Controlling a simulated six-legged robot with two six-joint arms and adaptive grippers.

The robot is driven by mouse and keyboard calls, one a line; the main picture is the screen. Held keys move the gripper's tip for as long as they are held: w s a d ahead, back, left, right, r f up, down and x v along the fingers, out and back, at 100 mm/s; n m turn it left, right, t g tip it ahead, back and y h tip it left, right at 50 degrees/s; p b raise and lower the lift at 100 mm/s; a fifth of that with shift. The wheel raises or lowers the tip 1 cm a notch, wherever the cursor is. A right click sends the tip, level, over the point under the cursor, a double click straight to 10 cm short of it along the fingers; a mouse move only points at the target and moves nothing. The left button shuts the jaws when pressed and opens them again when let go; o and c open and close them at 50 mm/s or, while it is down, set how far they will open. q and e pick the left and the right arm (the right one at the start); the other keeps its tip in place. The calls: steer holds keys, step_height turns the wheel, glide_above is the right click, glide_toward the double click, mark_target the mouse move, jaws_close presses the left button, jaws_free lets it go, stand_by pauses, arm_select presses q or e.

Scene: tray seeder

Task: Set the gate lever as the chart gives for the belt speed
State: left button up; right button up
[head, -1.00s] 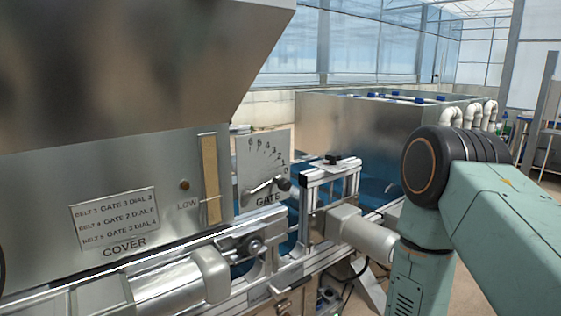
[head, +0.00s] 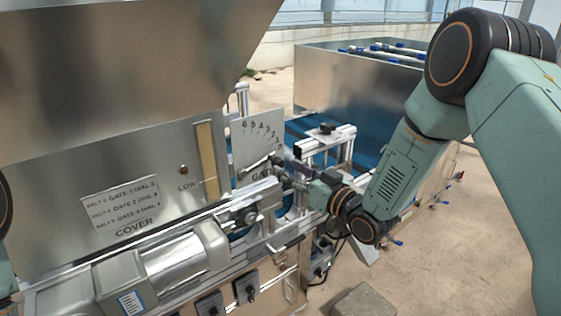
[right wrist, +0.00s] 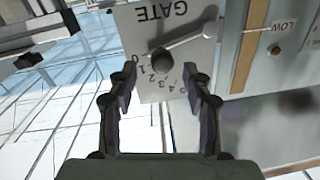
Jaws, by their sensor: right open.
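The gate plate (head: 246,136) stands upright with a numbered scale and the word GATE. Its lever (right wrist: 190,43) has a light bar and a dark round knob (right wrist: 160,61). The knob end points at the low end of the scale, near 0 or 1. My right gripper (head: 281,168) is at the plate. In the right wrist view its fingers (right wrist: 164,86) are open, with the knob just beyond and between the tips; contact cannot be told. The chart (head: 120,203) lists belt, gate and dial rows, its digits too small to read surely. My left gripper is out of view.
A metal rail frame (head: 325,140) stands right beside the plate. A motor cylinder (head: 178,262) lies below the cover. Dark control knobs (head: 246,287) sit on the lower front; their settings are unreadable. A large metal tank (head: 365,90) stands behind.

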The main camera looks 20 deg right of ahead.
mark_target(281, 165)
steer(key=x, duration=0.4)
steer(key=shift+s+a, duration=0.1)
steer(key=shift+a, duration=0.25)
steer(key=shift+w+d, duration=0.25)
steer(key=shift+w, duration=0.1)
steer(key=shift+a, duration=0.1)
steer(key=shift+a, duration=0.25)
steer(key=shift+c, duration=1.4)
steer(key=shift+d, duration=0.25)
steer(key=c, duration=0.4)
steer(key=shift+a, duration=0.1)
jaws_close()
